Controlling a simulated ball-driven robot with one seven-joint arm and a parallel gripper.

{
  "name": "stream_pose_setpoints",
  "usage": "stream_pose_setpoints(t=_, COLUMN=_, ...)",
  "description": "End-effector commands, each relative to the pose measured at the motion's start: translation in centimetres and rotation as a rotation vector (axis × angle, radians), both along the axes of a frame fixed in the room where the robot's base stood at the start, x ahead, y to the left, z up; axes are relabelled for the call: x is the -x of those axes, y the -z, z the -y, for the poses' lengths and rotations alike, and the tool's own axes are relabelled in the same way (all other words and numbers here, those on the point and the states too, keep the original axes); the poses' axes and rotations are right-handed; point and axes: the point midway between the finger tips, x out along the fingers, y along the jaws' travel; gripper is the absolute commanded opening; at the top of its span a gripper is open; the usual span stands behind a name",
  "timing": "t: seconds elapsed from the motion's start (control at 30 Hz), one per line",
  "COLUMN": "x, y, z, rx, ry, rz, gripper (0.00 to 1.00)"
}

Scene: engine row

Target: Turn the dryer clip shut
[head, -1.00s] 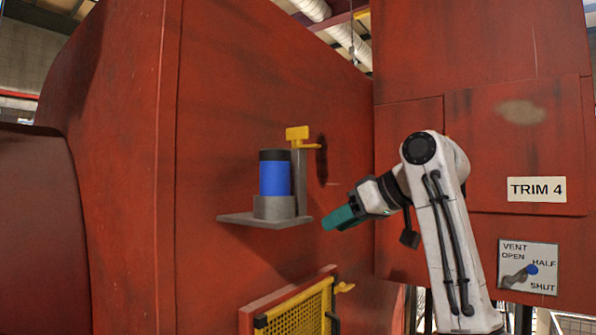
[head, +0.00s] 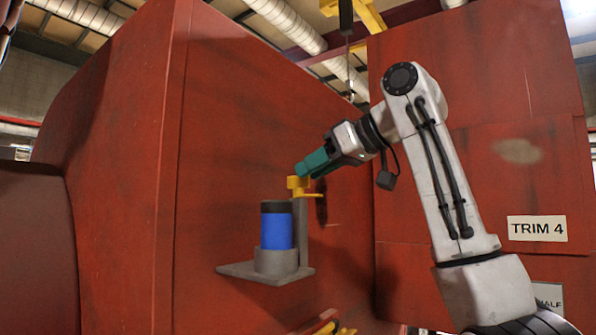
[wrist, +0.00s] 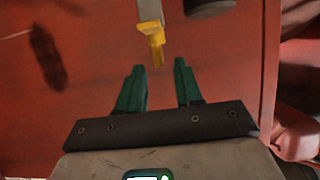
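The dryer is a blue canister with a black top (head: 277,230), upright in a grey collar on a small shelf. A grey post (head: 300,225) stands to its right and carries the yellow clip (head: 298,183). In the wrist view the yellow clip (wrist: 155,38) points from the post toward my gripper, and the canister's dark end (wrist: 208,6) is beside it, apart. My gripper (head: 306,170) is at the clip's height, just above it in the head view. In the wrist view my gripper (wrist: 159,68) is open, with the clip's near end about between the teal fingertips. Contact is not visible.
The grey shelf (head: 240,270) juts from the red engine wall (head: 235,130). A red panel with a TRIM 4 plate (head: 537,228) stands to the right, behind my arm. A vent plate (head: 548,295) below it is partly hidden.

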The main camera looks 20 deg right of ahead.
Motion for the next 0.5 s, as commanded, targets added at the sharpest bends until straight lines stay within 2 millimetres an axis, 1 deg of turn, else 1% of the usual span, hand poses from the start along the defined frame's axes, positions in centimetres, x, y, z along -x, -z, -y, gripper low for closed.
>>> stream_pose_setpoints(t=0.03, x=-0.7, y=0.2, z=-0.5, rx=0.000, ry=-0.001, rz=-0.003, gripper=0.35)
stream_pose_setpoints(t=0.2, x=-2.4, y=1.1, z=-1.7, rx=0.000, ry=0.000, rz=-0.004, gripper=0.35)
stream_pose_setpoints(t=0.33, x=-3.1, y=1.5, z=-2.2, rx=0.000, ry=0.000, rz=-0.001, gripper=0.35)
stream_pose_setpoints(t=0.5, x=-3.3, y=1.7, z=-2.4, rx=0.000, ry=0.001, rz=0.000, gripper=0.35)
